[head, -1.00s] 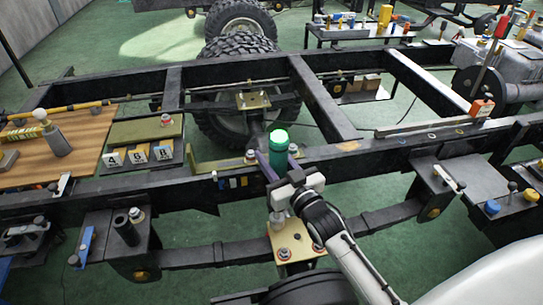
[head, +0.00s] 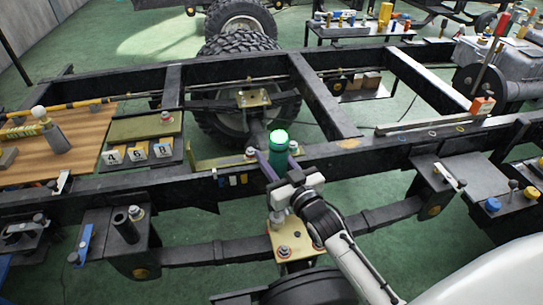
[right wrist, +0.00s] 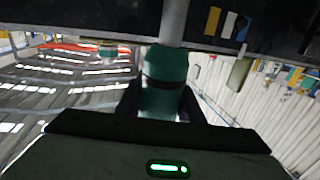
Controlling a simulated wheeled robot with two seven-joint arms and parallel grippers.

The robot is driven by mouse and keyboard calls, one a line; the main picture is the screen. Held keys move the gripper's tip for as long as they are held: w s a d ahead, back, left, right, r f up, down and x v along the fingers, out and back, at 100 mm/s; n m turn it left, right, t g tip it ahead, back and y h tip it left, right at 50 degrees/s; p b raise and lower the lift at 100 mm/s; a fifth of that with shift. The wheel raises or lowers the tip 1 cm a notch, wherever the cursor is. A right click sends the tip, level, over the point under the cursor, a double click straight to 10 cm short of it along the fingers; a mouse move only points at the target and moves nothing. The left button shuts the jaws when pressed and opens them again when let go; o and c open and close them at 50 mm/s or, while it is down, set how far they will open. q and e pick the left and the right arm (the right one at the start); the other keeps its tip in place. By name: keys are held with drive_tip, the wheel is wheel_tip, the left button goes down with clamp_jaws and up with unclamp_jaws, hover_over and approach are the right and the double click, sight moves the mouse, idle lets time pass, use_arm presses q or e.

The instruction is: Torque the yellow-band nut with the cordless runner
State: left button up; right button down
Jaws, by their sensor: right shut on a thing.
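My right gripper (head: 284,172) is shut on the cordless runner (head: 279,150), a green cylinder with a bright green lit top, held upright at the near chassis rail. The runner also shows in the right wrist view (right wrist: 165,85), with a grey shaft (right wrist: 173,22) beyond its body. Below the gripper, the shaft runs down toward a nut (head: 277,219) on a tan bracket plate (head: 291,240). I cannot tell whether the socket is seated on it. My left gripper is not in view.
The dark near rail (head: 390,160) and a leaf spring (head: 205,254) surround the work spot. A bench with fittings (head: 352,32) stands behind.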

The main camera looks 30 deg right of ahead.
sight(271, 135)
drive_tip(key=shift+f+b, duration=0.5)
drive_tip(key=shift+f, duration=0.05)
idle(1.3)
drive_tip(key=shift+f, duration=0.15)
drive_tip(key=shift+s+f, duration=0.1)
idle(1.4)
drive_tip(key=shift+p, duration=0.35)
idle(0.5)
drive_tip(key=shift+r+p, duration=1.65)
drive_tip(key=shift+r, duration=0.3)
wheel_tip(271, 135, up, 5)
drive_tip(key=p, duration=0.5)
